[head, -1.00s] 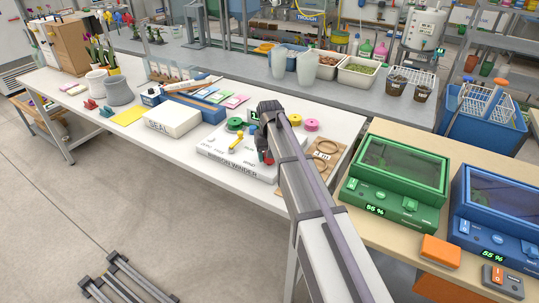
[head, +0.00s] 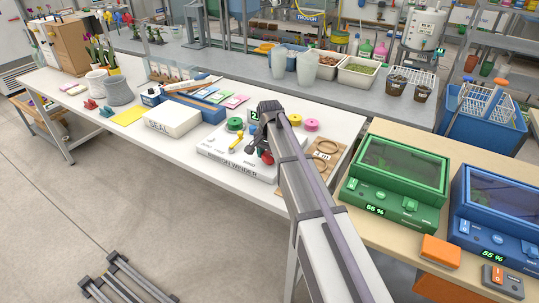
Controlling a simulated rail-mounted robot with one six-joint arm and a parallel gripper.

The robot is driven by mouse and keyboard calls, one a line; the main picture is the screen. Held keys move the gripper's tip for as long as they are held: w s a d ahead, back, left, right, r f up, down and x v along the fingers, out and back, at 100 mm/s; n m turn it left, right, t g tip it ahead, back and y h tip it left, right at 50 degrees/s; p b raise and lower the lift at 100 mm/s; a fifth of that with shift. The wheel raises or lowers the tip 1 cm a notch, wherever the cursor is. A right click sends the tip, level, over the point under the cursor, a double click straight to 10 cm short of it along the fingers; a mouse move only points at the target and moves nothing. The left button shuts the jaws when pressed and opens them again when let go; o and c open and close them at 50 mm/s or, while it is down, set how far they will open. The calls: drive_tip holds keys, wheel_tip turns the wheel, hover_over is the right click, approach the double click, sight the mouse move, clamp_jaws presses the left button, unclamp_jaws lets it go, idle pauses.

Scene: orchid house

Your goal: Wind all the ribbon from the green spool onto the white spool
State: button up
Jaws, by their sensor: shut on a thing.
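The ribbon winder (head: 222,167) is a white box with its name on the front face, lying on the white table. The green spool (head: 235,124) sits at its back left. A yellow lever (head: 237,143) stands on its top. My gripper (head: 264,156) is low over the right part of the winder, shut on what seems to be its crank, with dark and red parts around the fingers. My arm covers the right side of the winder. I cannot make out the white spool or the ribbon. A small dark display with green digits (head: 255,114) stands behind, partly hidden.
Pink (head: 311,125) and yellow spools lie behind my arm. A brown board with rings (head: 325,150) is just right of it. A white SEAL box (head: 172,120) stands left. Green (head: 395,180) and blue (head: 497,210) machines stand on the right-hand bench.

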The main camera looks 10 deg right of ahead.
sight(270, 154)
idle(0.4)
drive_tip(key=o, duration=0.9)
drive_tip(key=shift+r, duration=0.1)
wheel_tip(270, 154, up, 11)
drive_tip(key=p, duration=1.1)
drive_tip(key=shift+f, duration=0.2)
